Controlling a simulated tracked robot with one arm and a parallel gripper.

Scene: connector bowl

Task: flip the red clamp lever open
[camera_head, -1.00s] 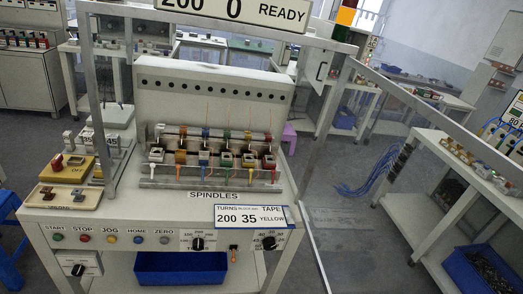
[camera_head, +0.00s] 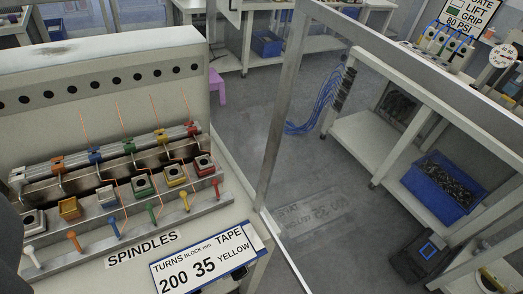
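The red clamp lever (camera_head: 216,189) is the rightmost of a row of coloured levers along the front of the spindle bench. It is small and stands out from the front metal rail (camera_head: 130,232), below the red spindle block (camera_head: 204,166). To its left are the yellow lever (camera_head: 184,201), the green lever (camera_head: 151,214) and the blue lever (camera_head: 114,226). An orange lever (camera_head: 73,240) and a white lever (camera_head: 31,256) are farther left. My gripper's fingers are not in view. A dark shape at the left edge is too cropped to identify.
The turns and tape sign (camera_head: 205,262) sits in front of the levers. A metal frame post (camera_head: 280,120) rises right of the bench. Open floor (camera_head: 320,170) lies beyond it, then a side bench with a blue bin (camera_head: 441,186) of small dark parts.

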